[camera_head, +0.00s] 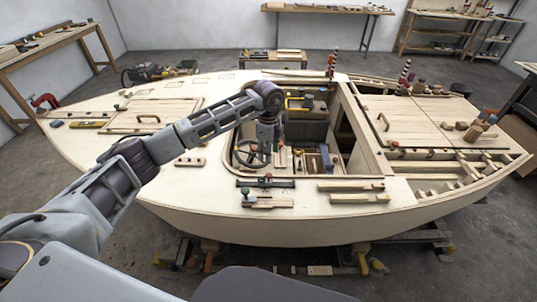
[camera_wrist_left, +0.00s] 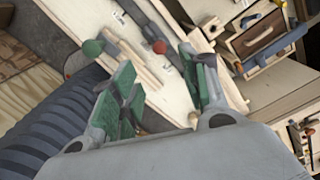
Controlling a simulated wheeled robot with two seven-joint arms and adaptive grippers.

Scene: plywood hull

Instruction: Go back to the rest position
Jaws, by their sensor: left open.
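My left arm reaches in from the left across the deck of the plywood hull (camera_head: 170,205). Its left gripper (camera_head: 268,152) points down over the near left part of the cockpit opening, next to a dark steering wheel (camera_head: 250,152). In the left wrist view my left gripper (camera_wrist_left: 160,70) has its two green-padded fingers apart, with nothing held between them. My right gripper is in neither view.
On the near deck lie the same bar clamp (camera_head: 265,183) and wood strips (camera_head: 355,198). The cockpit holds an open tool box (camera_head: 300,104) and small wooden boxes (camera_head: 318,163). Striped posts (camera_head: 332,64) stand at the far deck edge. A workbench (camera_head: 50,45) stands at the left.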

